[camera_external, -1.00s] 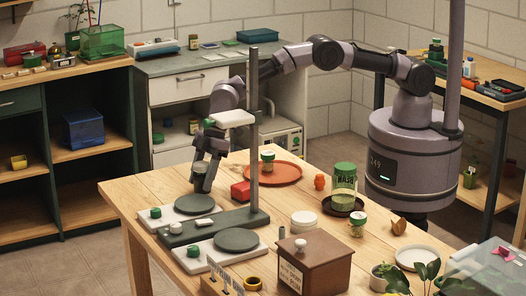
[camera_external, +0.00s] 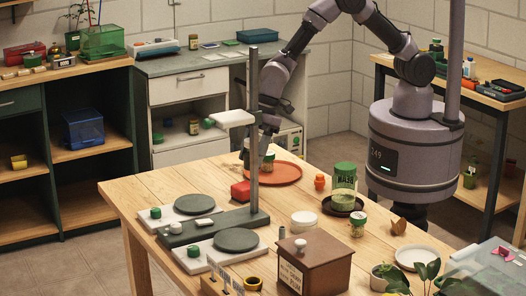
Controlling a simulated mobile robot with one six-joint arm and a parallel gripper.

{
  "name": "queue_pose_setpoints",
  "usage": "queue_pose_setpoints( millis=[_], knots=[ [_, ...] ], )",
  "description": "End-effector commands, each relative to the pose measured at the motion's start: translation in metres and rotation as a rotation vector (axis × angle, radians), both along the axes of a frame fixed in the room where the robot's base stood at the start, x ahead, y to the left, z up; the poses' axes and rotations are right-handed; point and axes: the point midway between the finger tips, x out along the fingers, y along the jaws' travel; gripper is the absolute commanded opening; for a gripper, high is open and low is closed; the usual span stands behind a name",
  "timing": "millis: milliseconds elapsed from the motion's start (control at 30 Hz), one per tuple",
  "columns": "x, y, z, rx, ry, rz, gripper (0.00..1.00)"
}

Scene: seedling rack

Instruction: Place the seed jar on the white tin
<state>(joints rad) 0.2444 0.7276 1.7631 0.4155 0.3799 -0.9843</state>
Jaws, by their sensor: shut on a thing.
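My gripper (camera_external: 257,146) is above the left edge of the orange tray, partly behind the stand's post. It is shut on a small jar (camera_external: 246,155), of which only a pale part shows. I cannot clearly tell whether this jar touches the tray or hangs just above it. A white round tin (camera_external: 304,219) stands on the table in front and to the right, apart from my gripper, with nothing on its top. Another small jar with a green lid (camera_external: 268,161) stands on the tray, close to the right of my gripper.
The orange tray (camera_external: 287,174) lies at the back of the table. The stand's post (camera_external: 254,130) rises in front of my gripper.

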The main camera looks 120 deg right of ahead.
Motion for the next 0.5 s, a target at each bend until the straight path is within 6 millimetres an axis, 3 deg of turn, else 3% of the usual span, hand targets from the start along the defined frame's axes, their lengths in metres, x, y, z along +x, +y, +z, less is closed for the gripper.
queue_pose_setpoints(
  millis=[167,267,367,500],
  knots=[
    [-0.002,0.006,0.002,0.001,-0.001,0.009,0.03],
    [0.008,0.028,0.008,0.006,-0.005,0.045,0.03],
    [0.022,0.067,0.018,0.013,-0.007,0.109,0.03],
    [0.038,0.139,0.039,0.019,-0.008,0.217,0.03]
  ],
)
